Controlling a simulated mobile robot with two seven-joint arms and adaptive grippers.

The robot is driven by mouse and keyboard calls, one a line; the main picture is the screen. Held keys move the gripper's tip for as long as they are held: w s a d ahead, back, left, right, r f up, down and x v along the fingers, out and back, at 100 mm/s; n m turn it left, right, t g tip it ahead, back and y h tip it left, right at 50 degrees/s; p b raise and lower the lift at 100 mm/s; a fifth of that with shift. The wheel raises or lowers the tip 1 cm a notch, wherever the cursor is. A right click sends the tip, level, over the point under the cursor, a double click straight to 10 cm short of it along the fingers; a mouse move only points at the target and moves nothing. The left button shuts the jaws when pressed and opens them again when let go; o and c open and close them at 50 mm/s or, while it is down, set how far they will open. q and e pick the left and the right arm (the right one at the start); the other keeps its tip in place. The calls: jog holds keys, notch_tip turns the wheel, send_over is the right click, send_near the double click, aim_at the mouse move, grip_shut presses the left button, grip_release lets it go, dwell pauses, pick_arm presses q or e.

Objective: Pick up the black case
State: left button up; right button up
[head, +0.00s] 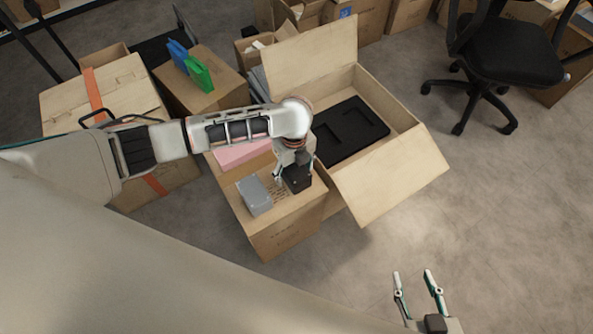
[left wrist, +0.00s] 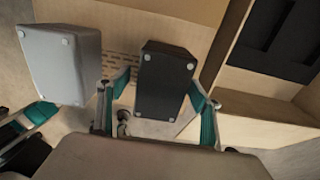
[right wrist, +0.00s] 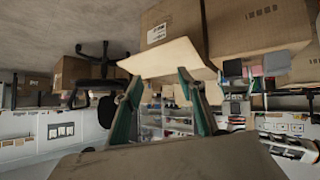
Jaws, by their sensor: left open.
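The black case (head: 298,180) stands on a closed carton beside a grey case (head: 254,195). My left gripper (head: 291,172) reaches down over the black case from above. In the left wrist view the black case (left wrist: 165,80) lies between the two open fingers of my left gripper (left wrist: 160,88), with a visible gap on the left side; contact on the right side is unclear. The grey case (left wrist: 62,65) is just left of the left finger. My right gripper (head: 416,275) is open and empty over bare floor, far from the case.
The carton (head: 285,240) under the cases also bears a pink item (head: 243,153). A large open carton (head: 395,180) with a black insert (head: 350,132) stands close on the right. Green (head: 199,75) and blue (head: 178,54) items sit behind. An office chair (head: 510,55) is back right.

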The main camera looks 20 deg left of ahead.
aim_at(295, 166)
pick_arm(q)
jog(key=shift+w, duration=0.15)
jog(key=shift+r, duration=0.1)
jog(key=c, duration=1.3)
jog(key=r, duration=0.1)
jog(key=r+p, duration=0.1)
jog(key=r, duration=0.1)
jog(key=r+p, duration=0.1)
jog(key=r, duration=0.1)
jog(key=shift+w, duration=0.25)
notch_tip(295, 166, up, 5)
jog(key=shift+f+p, duration=0.15)
jog(key=shift+p, duration=0.95)
jog(key=shift+s+r+p, duration=0.15)
jog(key=shift+r+p, duration=0.85)
jog(key=shift+r, duration=1.6)
jog(key=shift+s+r+p, duration=0.1)
jog(key=shift+r+p, duration=0.9)
jog(key=shift+r, duration=1.6)
pick_arm(e)
jog(key=shift+s+d+r+h, duration=0.15)
jog(key=shift+d+r, duration=0.2)
jog(key=shift+r, duration=0.45)
jog(key=shift+s+d+r+h, duration=0.15)
jog(key=shift+d+r, duration=0.15)
jog(key=shift+r, duration=0.45)
jog(key=shift+w, duration=0.1)
